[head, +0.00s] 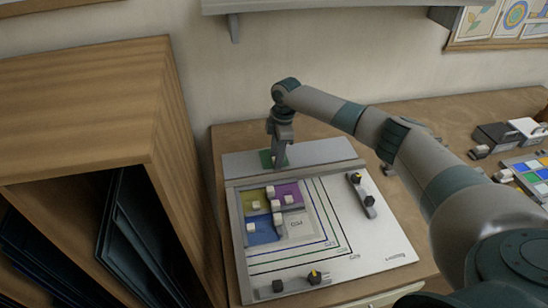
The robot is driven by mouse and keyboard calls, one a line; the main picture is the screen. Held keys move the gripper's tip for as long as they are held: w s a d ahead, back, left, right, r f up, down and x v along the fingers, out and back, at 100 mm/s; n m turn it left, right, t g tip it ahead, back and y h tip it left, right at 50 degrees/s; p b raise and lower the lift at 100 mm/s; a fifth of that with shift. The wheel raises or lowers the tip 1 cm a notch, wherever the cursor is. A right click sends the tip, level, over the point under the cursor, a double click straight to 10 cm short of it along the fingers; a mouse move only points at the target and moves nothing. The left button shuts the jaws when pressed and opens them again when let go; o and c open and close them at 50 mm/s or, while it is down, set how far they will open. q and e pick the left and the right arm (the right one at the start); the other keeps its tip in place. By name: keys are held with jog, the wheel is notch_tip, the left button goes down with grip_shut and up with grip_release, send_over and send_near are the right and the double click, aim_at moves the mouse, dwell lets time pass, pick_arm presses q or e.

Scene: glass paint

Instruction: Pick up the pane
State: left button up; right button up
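A small green pane (265,159) is on the light grey strip at the back of the white board. My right gripper (279,163) points straight down at it, its fingertips at the pane's right side and hiding part of it. I cannot tell whether the fingers touch the pane or how far apart they are. Yellow (251,203), purple (296,188) and blue (260,236) panes lie in the frame on the board, with small pale blocks on and between them. A pale square marked with letters (301,230) lies to the right of the blue pane. My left gripper is not in view.
The white board (365,240) has printed lines and dark clamp-like pieces at its right (362,190) and front (298,281). A wooden rack (90,110) with dark sheets stands close on the left. A colour tray (530,172) and small boxes (505,135) are at the right.

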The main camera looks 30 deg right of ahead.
grip_shut()
jog(key=shift+r, duration=0.1)
dwell(0.3)
jog(key=shift+r+b, duration=0.45)
jog(key=shift+r, duration=0.1)
notch_tip(320, 180, up, 2)
jog(key=shift+w+r+b, duration=0.1)
jog(key=shift+b, duration=0.6)
jog(key=s+d+r+b, duration=0.4)
jog(key=s+d+r, duration=0.3)
jog(key=s, duration=0.1)
jog(key=shift+s+d+r, duration=0.3)
jog(key=shift+s+d, duration=0.1)
jog(key=shift+a, duration=0.1)
